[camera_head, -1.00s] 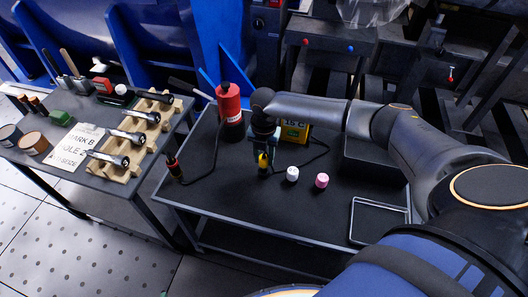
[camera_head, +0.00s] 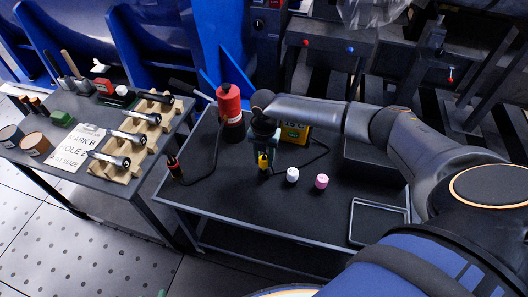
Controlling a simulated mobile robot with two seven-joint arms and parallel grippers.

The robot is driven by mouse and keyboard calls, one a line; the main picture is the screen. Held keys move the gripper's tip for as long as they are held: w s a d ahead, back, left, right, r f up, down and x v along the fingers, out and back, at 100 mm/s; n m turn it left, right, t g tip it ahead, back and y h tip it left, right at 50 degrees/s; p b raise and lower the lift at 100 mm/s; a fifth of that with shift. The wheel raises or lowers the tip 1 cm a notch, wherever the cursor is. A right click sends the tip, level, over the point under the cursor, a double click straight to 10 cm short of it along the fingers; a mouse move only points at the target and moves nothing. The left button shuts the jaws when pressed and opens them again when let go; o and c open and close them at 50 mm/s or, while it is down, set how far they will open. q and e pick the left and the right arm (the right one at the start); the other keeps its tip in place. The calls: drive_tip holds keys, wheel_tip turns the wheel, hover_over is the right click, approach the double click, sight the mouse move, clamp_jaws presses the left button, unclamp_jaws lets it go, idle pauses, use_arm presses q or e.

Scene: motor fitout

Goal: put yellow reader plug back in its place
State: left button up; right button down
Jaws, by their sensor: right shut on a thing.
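The yellow reader plug (camera_head: 263,161) is small and yellow and sits between the fingers of my right gripper (camera_head: 264,158), which points down over the dark table. I cannot tell whether the plug touches the table top. A yellow box-shaped reader (camera_head: 294,132) stands just behind and to the right of the gripper, partly hidden by my right arm. A dark cable (camera_head: 312,161) curves over the table to the right of the gripper. My left gripper is not in view.
A white cap (camera_head: 292,175) and a pink cap (camera_head: 321,181) stand right of the gripper. A red cylinder (camera_head: 230,104) stands behind left, and a red-black probe (camera_head: 174,168) lies at the left edge. An empty metal-rimmed tray (camera_head: 353,222) is at right. The table's front middle is clear.

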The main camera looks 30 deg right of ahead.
sight(264, 164)
idle(0.6)
drive_tip(key=shift+f, duration=0.65)
drive_tip(key=shift+f+b, duration=0.35)
drive_tip(key=shift+f, duration=0.05)
drive_tip(key=shift+f+b, duration=0.3)
drive_tip(key=shift+f, duration=0.25)
drive_tip(key=c, duration=1)
unclamp_jaws()
drive_tip(key=o, duration=0.6)
drive_tip(key=shift+c, duration=0.2)
drive_tip(key=shift+r, duration=0.1)
